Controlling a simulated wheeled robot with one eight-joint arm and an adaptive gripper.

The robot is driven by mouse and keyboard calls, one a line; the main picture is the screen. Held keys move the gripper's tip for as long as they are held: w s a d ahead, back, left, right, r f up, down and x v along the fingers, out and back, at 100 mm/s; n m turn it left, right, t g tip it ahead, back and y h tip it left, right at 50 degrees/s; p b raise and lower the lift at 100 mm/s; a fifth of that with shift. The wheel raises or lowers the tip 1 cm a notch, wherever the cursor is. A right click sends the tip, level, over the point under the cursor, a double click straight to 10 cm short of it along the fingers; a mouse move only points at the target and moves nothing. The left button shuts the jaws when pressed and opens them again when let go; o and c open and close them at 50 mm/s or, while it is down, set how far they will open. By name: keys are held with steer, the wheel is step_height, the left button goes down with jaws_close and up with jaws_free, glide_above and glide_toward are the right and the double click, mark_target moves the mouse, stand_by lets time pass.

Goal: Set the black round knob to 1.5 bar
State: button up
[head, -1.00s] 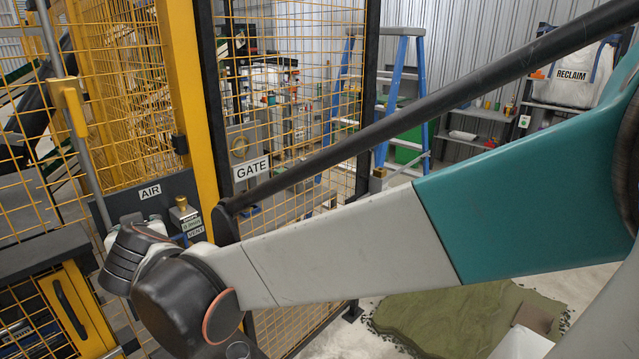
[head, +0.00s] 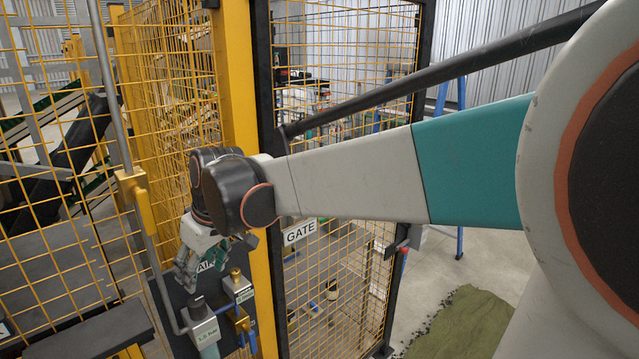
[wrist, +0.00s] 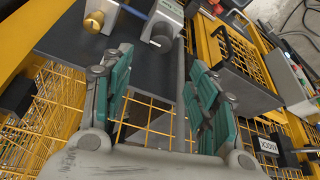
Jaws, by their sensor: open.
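The black round knob (head: 197,304) sits on top of a pale regulator body (head: 204,332) below the AIR sign in the head view. The body carries a label that reads about 1.5 bar; any pointer or scale is too small to read. In the wrist view the dark knob (wrist: 162,36) shows end-on at the top, beyond the fingertips. My gripper (head: 186,265) is open and empty, above and slightly left of the knob in the head view and apart from it. Its teal fingers stand wide apart in the wrist view (wrist: 156,72).
A brass knob (head: 236,275) with a small label is right of the black knob; it also shows in the wrist view (wrist: 95,21). A grey pipe (head: 150,240) runs down on the left. A yellow post (head: 237,80) and the mesh gate (head: 340,90) stand behind.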

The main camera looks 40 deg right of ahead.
mark_target(196, 302)
steer(key=b+x, duration=0.1)
steer(key=x, duration=1.2)
steer(key=shift+a+f, duration=0.15)
steer(key=shift+f, duration=0.1)
steer(key=c, duration=1.1)
